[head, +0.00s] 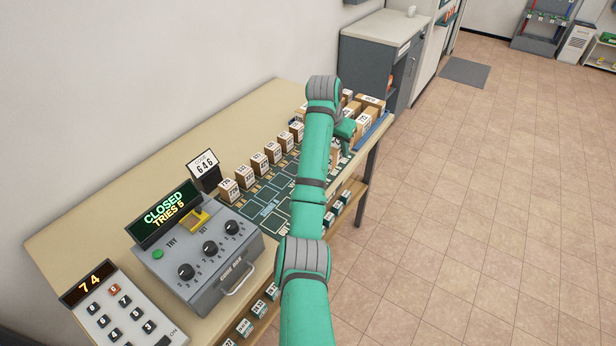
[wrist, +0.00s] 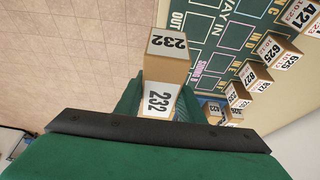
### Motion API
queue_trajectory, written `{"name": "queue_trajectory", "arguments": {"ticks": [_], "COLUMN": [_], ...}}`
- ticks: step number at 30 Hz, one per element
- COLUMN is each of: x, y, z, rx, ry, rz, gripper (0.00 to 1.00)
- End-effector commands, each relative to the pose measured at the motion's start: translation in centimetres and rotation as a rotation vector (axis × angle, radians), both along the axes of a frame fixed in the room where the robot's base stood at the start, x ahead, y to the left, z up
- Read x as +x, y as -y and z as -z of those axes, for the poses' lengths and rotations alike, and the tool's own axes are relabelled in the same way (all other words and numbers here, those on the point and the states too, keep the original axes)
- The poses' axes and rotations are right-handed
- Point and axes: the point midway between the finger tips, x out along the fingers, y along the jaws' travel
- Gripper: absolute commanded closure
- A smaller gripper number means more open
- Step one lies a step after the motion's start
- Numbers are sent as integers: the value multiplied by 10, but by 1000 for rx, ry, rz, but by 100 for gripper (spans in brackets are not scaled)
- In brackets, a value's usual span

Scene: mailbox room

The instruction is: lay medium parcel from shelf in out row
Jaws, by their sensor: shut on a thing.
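My gripper (wrist: 158,108) is shut on a brown cardboard parcel (wrist: 168,68) with white labels reading 232. In the wrist view the parcel sticks out between the green fingers. In the head view my gripper (head: 346,130) is over the far part of the table, and my arm hides most of what it holds. The dark green mat (head: 262,208) lies on the table, with outlined cells. In the wrist view the word OUT (wrist: 177,21) marks a row at the mat's edge, just beyond the parcel. Whether the parcel touches the mat cannot be told.
Several small numbered boxes (head: 257,163) stand in a line along the mat's wall side. More parcels (head: 369,102) stand at the table's far end. A grey lock box (head: 198,262) and a keypad (head: 118,309) take the near end. Tiled floor (head: 470,200) is clear at right.

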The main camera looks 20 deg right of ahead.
Motion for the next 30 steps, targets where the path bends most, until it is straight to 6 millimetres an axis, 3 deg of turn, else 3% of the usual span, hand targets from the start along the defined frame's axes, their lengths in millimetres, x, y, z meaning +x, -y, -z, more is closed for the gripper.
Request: {"name": "queue_trajectory", "arguments": {"ticks": [6,12,23,30], "x": [5,8,9,9], "y": [-48,-72,-88,-90], "z": [21,54,76,106], "rx": [-1,0,0,-1], "ry": [0,0,2,1], "rz": [-3,-1,3,3], "gripper": [94,94,94,94]}}
